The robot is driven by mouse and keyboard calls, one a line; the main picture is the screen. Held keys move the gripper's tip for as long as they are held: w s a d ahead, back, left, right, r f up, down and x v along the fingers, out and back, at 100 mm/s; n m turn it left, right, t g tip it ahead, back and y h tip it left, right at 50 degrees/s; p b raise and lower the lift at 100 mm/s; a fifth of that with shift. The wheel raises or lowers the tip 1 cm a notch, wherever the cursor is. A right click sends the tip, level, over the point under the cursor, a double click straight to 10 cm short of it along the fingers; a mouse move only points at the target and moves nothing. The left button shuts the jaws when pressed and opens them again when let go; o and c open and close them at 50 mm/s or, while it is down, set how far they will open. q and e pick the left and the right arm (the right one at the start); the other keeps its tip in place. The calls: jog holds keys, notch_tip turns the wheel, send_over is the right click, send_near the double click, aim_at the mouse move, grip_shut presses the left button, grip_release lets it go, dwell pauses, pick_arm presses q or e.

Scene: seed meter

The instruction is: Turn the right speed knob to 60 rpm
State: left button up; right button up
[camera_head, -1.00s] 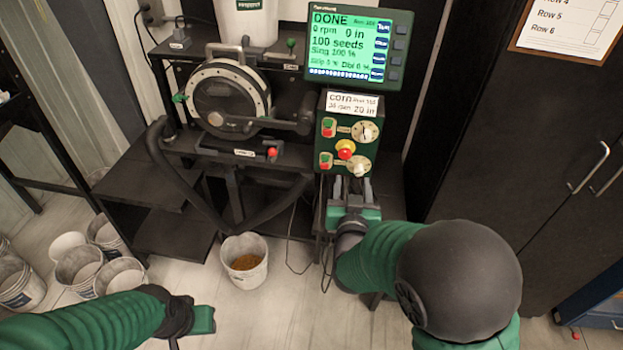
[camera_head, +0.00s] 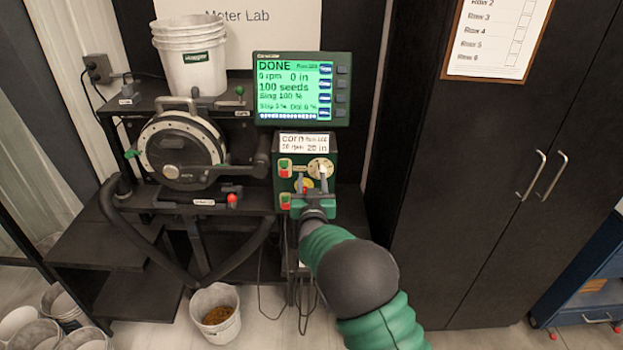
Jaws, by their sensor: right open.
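The dark green control box (camera_head: 289,152) stands under the monitor. Its upper round knob (camera_head: 320,168), with a pale dial, shows at the right. The lower dial seen earlier is hidden behind my right gripper. My right gripper (camera_head: 311,186) is open in front of the lower box, its fingertips just below the upper knob. I cannot tell whether it touches anything. A yellow-collared button (camera_head: 308,184) shows partly between the fingers. The monitor (camera_head: 295,90) reads DONE, 0 rpm, 0 in, 100 seeds. My left gripper is out of view.
The round seed meter (camera_head: 183,150) with its dark hose stands left of the box. A white hopper bucket (camera_head: 191,60) is above it. A bucket with grain (camera_head: 216,312) stands on the floor. A black cabinet (camera_head: 440,190) is at the right, with open space before it.

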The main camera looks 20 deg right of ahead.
aim_at(326, 171)
jog(key=d, duration=0.4)
jog(key=shift+s+r, duration=0.3)
jog(key=shift+s, duration=0.05)
jog(key=shift+w+d+f+h, duration=0.2)
jog(key=shift+w+f+h, duration=0.1)
jog(key=shift+w+f, duration=0.55)
jog(key=shift+c, duration=1.1)
jog(key=shift+w+a+r, duration=0.1)
jog(key=shift+a+r, duration=0.05)
jog(key=shift+a, duration=0.25)
jog(key=shift+c, duration=1.2)
jog(key=shift+a+r, duration=0.15)
jog(key=shift+a, duration=0.15)
jog(key=shift+c, duration=1.2)
jog(key=shift+a, duration=0.15)
jog(key=shift+c, duration=1.1)
grip_shut()
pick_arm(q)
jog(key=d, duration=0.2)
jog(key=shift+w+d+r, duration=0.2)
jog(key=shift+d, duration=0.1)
pick_arm(e)
jog(key=shift+s+d, duration=0.2)
jog(key=shift+d, duration=0.1)
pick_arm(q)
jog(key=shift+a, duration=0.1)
pick_arm(e)
jog(key=shift+a, duration=0.2)
